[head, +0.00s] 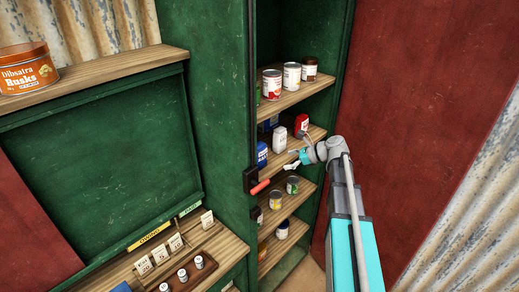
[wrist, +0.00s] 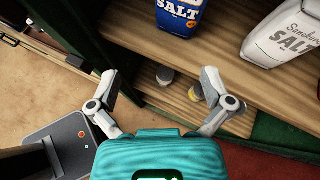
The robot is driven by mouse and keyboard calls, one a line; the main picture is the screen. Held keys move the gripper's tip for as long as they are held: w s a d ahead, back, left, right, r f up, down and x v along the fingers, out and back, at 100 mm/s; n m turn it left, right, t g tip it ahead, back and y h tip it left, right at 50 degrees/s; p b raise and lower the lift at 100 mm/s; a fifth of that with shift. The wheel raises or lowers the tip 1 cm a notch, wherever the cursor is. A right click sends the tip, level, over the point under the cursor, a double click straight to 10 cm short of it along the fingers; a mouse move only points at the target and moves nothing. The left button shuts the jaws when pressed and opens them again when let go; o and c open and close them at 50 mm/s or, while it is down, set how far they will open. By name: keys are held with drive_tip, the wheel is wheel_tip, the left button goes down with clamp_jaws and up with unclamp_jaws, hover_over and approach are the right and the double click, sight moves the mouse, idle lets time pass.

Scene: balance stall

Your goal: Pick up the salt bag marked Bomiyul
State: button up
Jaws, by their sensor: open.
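A blue bag lettered SALT (wrist: 180,15) stands on a wooden shelf at the top of the wrist view; its upper part is cut off. A pale grey bag lettered SALT (wrist: 283,35) stands to its right, with a partly readable name beginning "Sendur". I cannot read Bomiyul on either bag. In the head view the blue pack (head: 262,154) and the pale pack (head: 280,139) stand on the middle shelf, with a red pack (head: 301,124) farther right. My gripper (wrist: 158,82) is open and empty, in front of that shelf and apart from the bags.
Cans stand on the shelf above (head: 292,76) and the shelf below (head: 275,200). A red handle (head: 260,187) juts out at the cabinet's left edge, near my gripper. A counter (head: 220,247) lies at lower left.

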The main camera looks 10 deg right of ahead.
sight(265, 157)
drive_tip(key=shift+w+d+r+m, duration=0.3)
drive_tip(key=shift+w+r+m, duration=0.05)
drive_tip(key=shift+w, duration=0.15)
drive_tip(key=shift+w+d+r+m, duration=0.25)
drive_tip(key=shift+w+r+m, duration=0.1)
drive_tip(key=shift+w, duration=0.1)
drive_tip(key=b+x, duration=0.3)
drive_tip(key=x, duration=0.4)
drive_tip(key=shift+w+a+f, duration=0.1)
drive_tip(key=shift+w+a, duration=0.05)
drive_tip(key=shift+a, duration=0.1)
drive_tip(key=shift+w+a+b, duration=0.2)
drive_tip(key=shift+a+b, duration=0.1)
drive_tip(key=shift+a, duration=0.05)
drive_tip(key=shift+a+f, duration=0.1)
drive_tip(key=shift+b+x, duration=1)
drive_tip(key=shift+x, duration=1.55)
drive_tip(key=shift+w+r, duration=0.15)
drive_tip(key=shift+r, duration=0.1)
drive_tip(key=c, duration=1)
